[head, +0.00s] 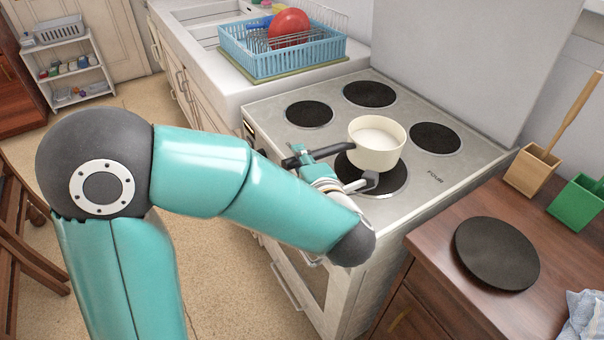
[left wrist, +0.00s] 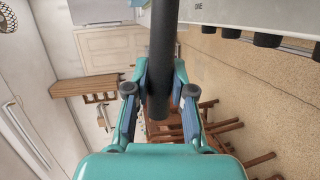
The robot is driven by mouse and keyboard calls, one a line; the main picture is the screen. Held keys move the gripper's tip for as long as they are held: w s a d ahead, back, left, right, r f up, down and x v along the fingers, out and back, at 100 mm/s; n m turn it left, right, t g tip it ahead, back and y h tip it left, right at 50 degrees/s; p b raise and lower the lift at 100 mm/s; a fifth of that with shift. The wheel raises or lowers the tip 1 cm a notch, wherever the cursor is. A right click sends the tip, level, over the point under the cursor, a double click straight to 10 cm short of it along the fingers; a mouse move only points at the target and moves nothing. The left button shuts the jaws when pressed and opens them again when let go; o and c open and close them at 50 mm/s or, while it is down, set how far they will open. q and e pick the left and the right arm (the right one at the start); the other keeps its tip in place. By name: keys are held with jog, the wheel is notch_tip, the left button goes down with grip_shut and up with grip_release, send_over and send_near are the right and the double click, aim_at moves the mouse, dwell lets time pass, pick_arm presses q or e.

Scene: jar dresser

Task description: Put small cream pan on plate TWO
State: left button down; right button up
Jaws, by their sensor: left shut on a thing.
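The small cream pan (head: 377,152) has a pale inside and a dark handle (head: 328,152) pointing left. It is upright at the front-right hob plate (head: 372,187); I cannot tell whether it rests on it or hangs just above. My left gripper (head: 335,170) is at the handle, partly hidden by my arm. In the left wrist view my left gripper (left wrist: 159,92) is shut on the dark handle (left wrist: 162,50). The other hob plates are front-left (head: 309,114), back-left (head: 370,94) and back-right (head: 435,138), all bare. The label FOUR is beside the back-right plate; TWO is not readable.
A blue dish rack (head: 282,55) with a red item stands on the counter left of the stove. A dark round board (head: 497,253) lies on the wooden counter at right, near a utensil holder (head: 532,171) and a green box (head: 577,203).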

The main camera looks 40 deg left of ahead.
pick_arm(q)
notch_tip(320, 180, down, 3)
jog(key=shift+f, duration=0.15)
jog(key=c, duration=1)
grip_release()
jog(key=b+v, duration=0.1)
jog(key=v, duration=1.1)
